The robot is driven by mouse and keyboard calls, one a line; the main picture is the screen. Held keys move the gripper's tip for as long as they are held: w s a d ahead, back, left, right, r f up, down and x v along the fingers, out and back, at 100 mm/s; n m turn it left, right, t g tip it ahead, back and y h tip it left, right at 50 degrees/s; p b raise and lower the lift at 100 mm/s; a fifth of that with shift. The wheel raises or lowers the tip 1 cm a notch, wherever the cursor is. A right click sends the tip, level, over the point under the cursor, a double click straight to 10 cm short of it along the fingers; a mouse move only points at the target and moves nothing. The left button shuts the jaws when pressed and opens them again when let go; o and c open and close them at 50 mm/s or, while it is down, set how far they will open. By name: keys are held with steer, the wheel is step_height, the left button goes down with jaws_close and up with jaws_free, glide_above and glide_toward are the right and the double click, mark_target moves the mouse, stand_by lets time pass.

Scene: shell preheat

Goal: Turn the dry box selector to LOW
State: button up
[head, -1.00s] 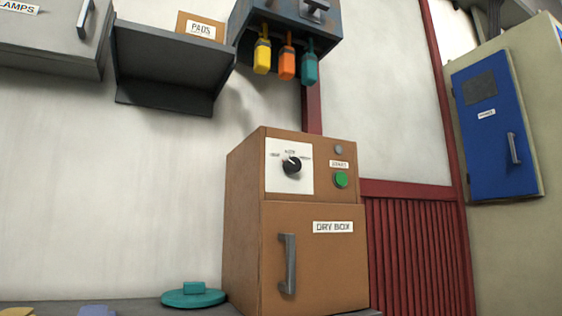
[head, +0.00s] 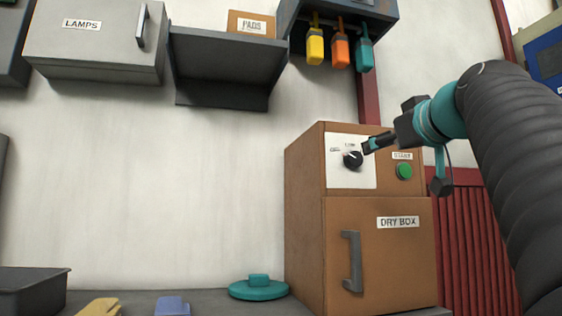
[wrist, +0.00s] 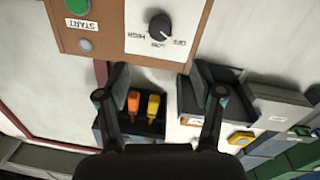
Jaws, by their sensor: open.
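The brown dry box (head: 355,230) stands on the counter. Its black round selector knob (head: 353,160) sits on a white panel at the upper front. In the wrist view, turned upside down, the knob (wrist: 160,27) has HIGH at its left, LOW below it and OFF at its right. The mark on the knob is too small for me to be sure where it points. My gripper (head: 368,145) appears by the knob's upper right in the head view. In the wrist view its two fingers (wrist: 162,78) are wide apart with nothing between them, and the knob lies beyond them.
A green START button (head: 404,171) is right of the knob. The dry box door has a grey handle (head: 352,262). Yellow, orange and teal items (head: 341,53) hang above. A shelf (head: 225,65) and a LAMPS cabinet (head: 95,45) are on the wall. A teal lid (head: 258,290) lies beside the box.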

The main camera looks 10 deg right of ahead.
mark_target(356, 158)
steer(key=w+p, duration=0.1)
steer(key=w, duration=0.5)
steer(key=w+p, duration=0.1)
steer(key=w, duration=0.5)
steer(key=shift+w+d, duration=0.2)
steer(key=shift+w, duration=0.1)
steer(key=shift+f, duration=0.1)
steer(key=shift+c, duration=0.2)
steer(key=c, duration=1.1)
